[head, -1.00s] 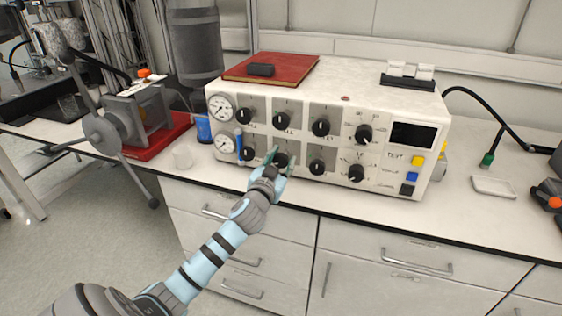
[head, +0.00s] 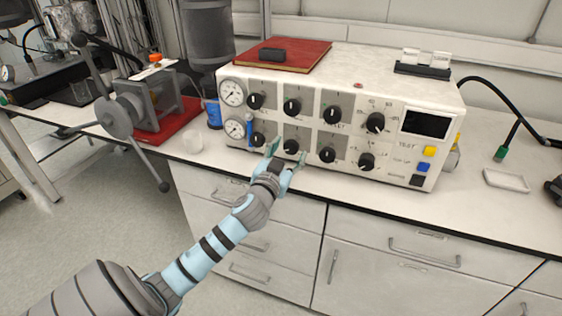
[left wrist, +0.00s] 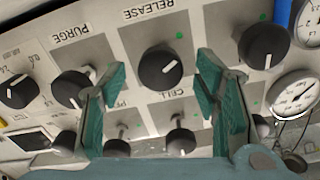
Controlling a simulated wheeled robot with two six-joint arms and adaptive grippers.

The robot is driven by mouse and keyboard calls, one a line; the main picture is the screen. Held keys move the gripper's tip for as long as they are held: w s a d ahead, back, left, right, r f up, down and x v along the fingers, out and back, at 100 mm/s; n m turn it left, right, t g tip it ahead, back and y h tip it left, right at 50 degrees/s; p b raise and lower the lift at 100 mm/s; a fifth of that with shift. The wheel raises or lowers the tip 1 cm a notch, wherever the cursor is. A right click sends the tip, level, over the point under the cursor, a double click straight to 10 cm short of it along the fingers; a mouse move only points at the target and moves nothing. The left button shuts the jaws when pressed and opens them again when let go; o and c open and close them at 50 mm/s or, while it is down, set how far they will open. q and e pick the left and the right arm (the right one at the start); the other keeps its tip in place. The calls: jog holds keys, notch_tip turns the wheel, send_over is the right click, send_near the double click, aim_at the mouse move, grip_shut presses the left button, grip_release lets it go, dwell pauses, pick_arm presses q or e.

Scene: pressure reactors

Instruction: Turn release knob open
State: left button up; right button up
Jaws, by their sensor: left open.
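The release knob (left wrist: 161,67) is black with a white pointer line, on the front panel of a white control box (head: 350,85). In the left wrist view the word RELEASE stands above it, and its line slants to the upper right, with a green dot near it. In the head view the knob (head: 291,146) is second from left in the lower row. My left gripper (left wrist: 163,80) is open, with one green finger on each side of the knob. I cannot tell whether the fingers touch it. My right gripper is not in view.
The purge knob (left wrist: 72,89) sits beside one finger, and other knobs surround the gripper. Two gauges (head: 233,92) are at the box's left end. A red book (head: 285,55) lies on top. A clear cup (head: 192,142) stands on the counter to the left.

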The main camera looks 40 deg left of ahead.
pick_arm(q)
jog(key=v, duration=0.9)
